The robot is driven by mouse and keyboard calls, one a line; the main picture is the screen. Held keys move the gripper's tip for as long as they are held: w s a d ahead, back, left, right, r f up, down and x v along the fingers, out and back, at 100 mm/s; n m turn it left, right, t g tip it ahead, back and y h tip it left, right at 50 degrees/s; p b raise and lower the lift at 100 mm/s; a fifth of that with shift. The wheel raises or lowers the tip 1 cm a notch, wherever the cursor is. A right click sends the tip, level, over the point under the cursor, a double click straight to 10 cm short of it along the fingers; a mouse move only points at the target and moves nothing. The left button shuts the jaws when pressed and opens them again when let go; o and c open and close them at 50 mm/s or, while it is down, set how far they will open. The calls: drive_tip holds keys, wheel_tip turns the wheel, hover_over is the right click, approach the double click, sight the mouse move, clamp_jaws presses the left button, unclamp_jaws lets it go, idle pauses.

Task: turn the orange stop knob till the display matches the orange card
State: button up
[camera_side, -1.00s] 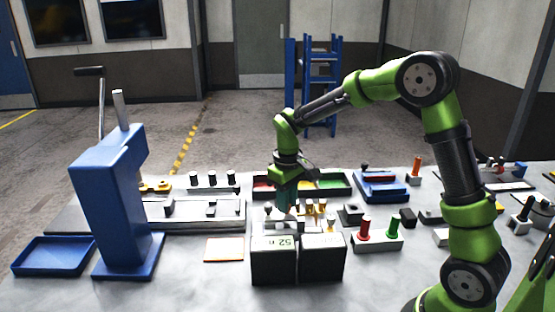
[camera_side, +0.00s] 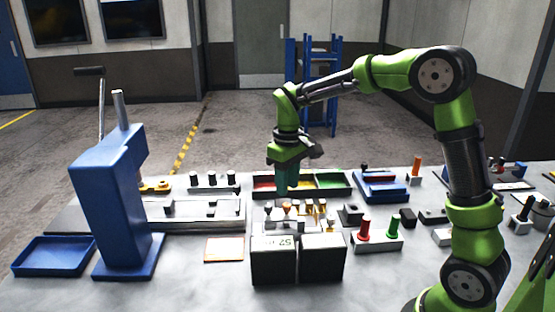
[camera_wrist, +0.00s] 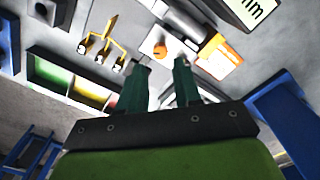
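The orange stop knob (camera_wrist: 160,50) shows in the wrist view just beyond my fingertips, and as a small orange top (camera_side: 287,208) in the side view. My gripper (camera_wrist: 160,66) has its two green fingers apart with nothing between them. In the side view my gripper (camera_side: 288,188) hangs above the knob, clear of it. The orange-edged card (camera_side: 224,249) lies flat on the table left of two dark boxes; it also shows in the wrist view (camera_wrist: 219,57). The display (camera_side: 281,246) is on the left dark box, partly cut off in the wrist view (camera_wrist: 247,10); its reading is unclear.
A yellow branched fixture (camera_wrist: 104,44) stands near the knob. Behind it is a tray with red, yellow and green sections (camera_side: 335,181). A block with red and green knobs (camera_side: 378,240) is at right. A blue press (camera_side: 115,205) stands at left. Bare table lies in front.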

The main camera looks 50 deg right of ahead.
sight(286, 203)
wheel_tip(286, 203, up, 12)
drive_tip(key=shift+f, duration=0.25)
drive_tip(key=s+a+f+m+t+y, duration=0.1)
drive_tip(key=s+a+m+t, duration=0.1)
drive_tip(key=s, duration=0.7)
drive_tip(key=s+a+f+m+t+y, duration=0.1)
drive_tip(key=s+a+f+m+t, duration=0.1)
drive_tip(key=s+a+t, duration=0.3)
drive_tip(key=s, duration=0.4)
drive_tip(key=shift+s+f, duration=0.25)
drive_tip(key=shift+a, duration=0.1)
idle(0.8)
